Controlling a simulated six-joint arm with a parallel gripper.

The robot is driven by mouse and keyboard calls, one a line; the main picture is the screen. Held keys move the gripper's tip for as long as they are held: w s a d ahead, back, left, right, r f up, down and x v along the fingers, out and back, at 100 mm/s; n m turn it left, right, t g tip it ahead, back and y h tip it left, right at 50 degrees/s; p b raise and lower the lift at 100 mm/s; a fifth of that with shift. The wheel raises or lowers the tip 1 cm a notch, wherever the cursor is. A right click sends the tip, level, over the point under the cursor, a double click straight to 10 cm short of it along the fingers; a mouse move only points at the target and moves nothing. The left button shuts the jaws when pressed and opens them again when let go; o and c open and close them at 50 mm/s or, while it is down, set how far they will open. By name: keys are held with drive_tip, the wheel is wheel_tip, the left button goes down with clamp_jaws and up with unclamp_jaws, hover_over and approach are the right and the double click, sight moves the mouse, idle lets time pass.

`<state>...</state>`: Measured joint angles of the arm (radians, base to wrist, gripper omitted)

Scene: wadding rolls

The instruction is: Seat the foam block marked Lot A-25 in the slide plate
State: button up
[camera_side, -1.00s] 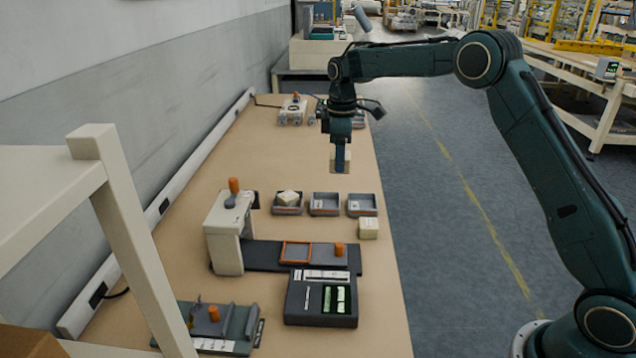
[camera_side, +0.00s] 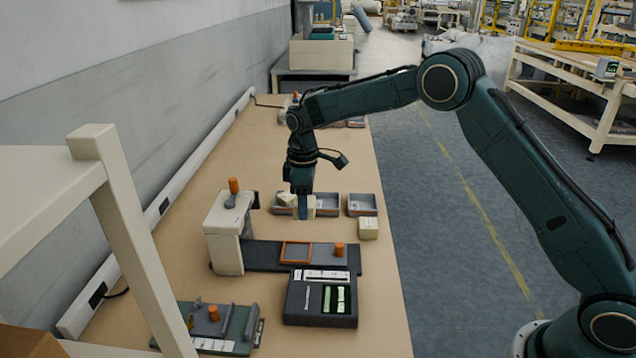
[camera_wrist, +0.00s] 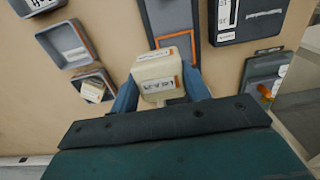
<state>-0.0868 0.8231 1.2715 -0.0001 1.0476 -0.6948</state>
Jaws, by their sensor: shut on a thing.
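My gripper (camera_side: 303,212) is shut on a pale cream foam block (camera_wrist: 159,72), held in the air between the two blue fingers. The block's label shows in the wrist view, but its print is too small to read surely. In the side view the gripper hangs in front of the trays, just behind the slide plate. The slide plate (camera_side: 332,255) is grey, with an orange-rimmed square pocket (camera_side: 296,243) that looks empty and an orange knob (camera_side: 339,249). In the wrist view the orange rim (camera_wrist: 176,35) lies beyond the block, which partly covers that area.
A cream press-like stand (camera_side: 224,240) is left of the slide plate. A dark label device (camera_side: 293,310) lies in front. Another cream block (camera_side: 368,229) sits on the bench. The left tray (camera_wrist: 105,75) holds a block; the right tray (camera_side: 362,205) looks empty.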

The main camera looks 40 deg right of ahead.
drive_tip(key=a+f, duration=0.2)
drive_tip(key=a, duration=0.1)
drive_tip(key=shift+s+a+f, duration=0.25)
drive_tip(key=shift+s+f, duration=0.1)
drive_tip(key=shift+f, duration=0.15)
drive_tip(key=shift+f, duration=2.2)
drive_tip(key=shift+f, duration=0.9)
idle(0.5)
drive_tip(key=o, duration=1.5)
drive_tip(key=shift+r, duration=0.2)
